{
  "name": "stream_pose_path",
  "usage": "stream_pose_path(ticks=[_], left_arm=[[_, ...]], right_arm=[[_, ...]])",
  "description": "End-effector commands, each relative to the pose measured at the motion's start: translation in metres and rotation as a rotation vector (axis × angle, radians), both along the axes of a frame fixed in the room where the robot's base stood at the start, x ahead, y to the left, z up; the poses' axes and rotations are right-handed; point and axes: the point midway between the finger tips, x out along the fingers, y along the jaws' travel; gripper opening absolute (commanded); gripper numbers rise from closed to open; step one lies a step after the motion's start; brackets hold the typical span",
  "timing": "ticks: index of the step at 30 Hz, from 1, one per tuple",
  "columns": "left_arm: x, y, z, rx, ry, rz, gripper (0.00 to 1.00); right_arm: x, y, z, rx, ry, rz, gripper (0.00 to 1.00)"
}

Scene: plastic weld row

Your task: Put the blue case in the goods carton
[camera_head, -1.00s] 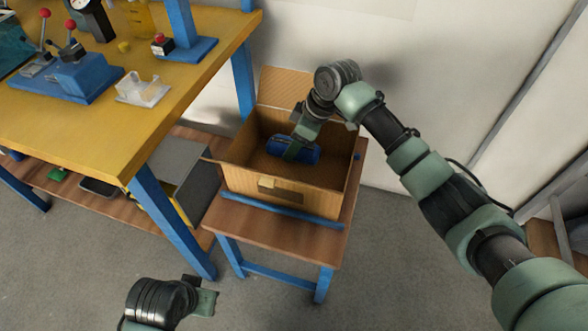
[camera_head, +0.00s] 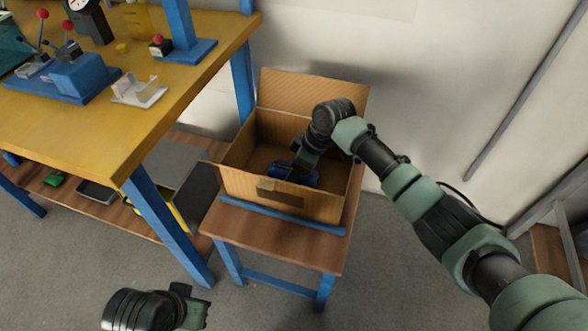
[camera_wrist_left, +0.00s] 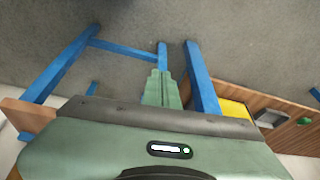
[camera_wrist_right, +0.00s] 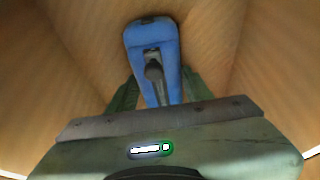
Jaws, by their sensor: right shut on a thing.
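The goods carton (camera_head: 236,184) is an open cardboard box on a small wooden stand with blue legs. The blue case (camera_head: 308,181) is inside the carton, low down near its front wall. My right gripper (camera_head: 292,172) reaches down into the carton, shut on the blue case. In the right wrist view the blue case (camera_wrist_right: 152,35) stands out beyond the fingers, with cardboard around it. Whether it touches the carton floor I cannot tell. My left gripper (camera_head: 196,306) is low in front of the stand; in the left wrist view its fingers (camera_wrist_left: 160,78) are together, with nothing between them.
The yellow workbench (camera_head: 120,125) on the left holds a blue press fixture (camera_head: 75,80) and a white holder (camera_head: 138,92). Its blue leg (camera_head: 168,225) stands close to the stand (camera_head: 275,232). The carton's back flap (camera_head: 312,92) stands up near the wall.

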Motion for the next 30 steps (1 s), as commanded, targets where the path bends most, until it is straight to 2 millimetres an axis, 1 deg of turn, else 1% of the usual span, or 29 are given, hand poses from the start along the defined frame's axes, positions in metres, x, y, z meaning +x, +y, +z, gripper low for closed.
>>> stream_pose_path(ticks=[1,2,3,11,14,17,21,24,30], left_arm=[[0.000,0.000,0.000,0.000,0.000,0.000,0.00],[0.000,0.000,0.000,0.000,0.000,0.000,0.00],[0.000,0.000,0.000,0.000,0.000,0.000,0.00],[0.000,0.000,0.000,0.000,0.000,0.000,0.00],[0.000,0.000,0.001,0.000,0.000,0.000,0.00],[0.000,0.000,0.006,0.000,0.000,0.000,0.00],[0.001,0.000,0.014,-0.001,-0.003,0.000,0.00],[0.007,-0.001,-0.008,0.000,0.015,-0.001,0.00],[0.013,-0.003,-0.041,0.000,0.032,-0.004,0.00]], right_arm=[[0.000,0.000,-0.001,0.000,0.001,0.000,0.59],[0.000,0.000,-0.001,0.000,0.000,0.000,0.67],[0.000,0.000,-0.001,0.000,0.001,0.000,0.72],[0.000,0.000,0.000,0.000,0.000,0.000,0.72],[0.000,-0.001,0.004,0.000,0.000,0.000,0.72],[-0.001,-0.005,0.015,0.001,-0.002,0.001,0.72],[-0.004,-0.015,0.042,0.001,-0.003,-0.001,0.72],[-0.007,-0.023,0.064,0.000,-0.003,0.000,0.72],[-0.011,-0.036,0.094,0.000,-0.002,-0.001,0.72]])
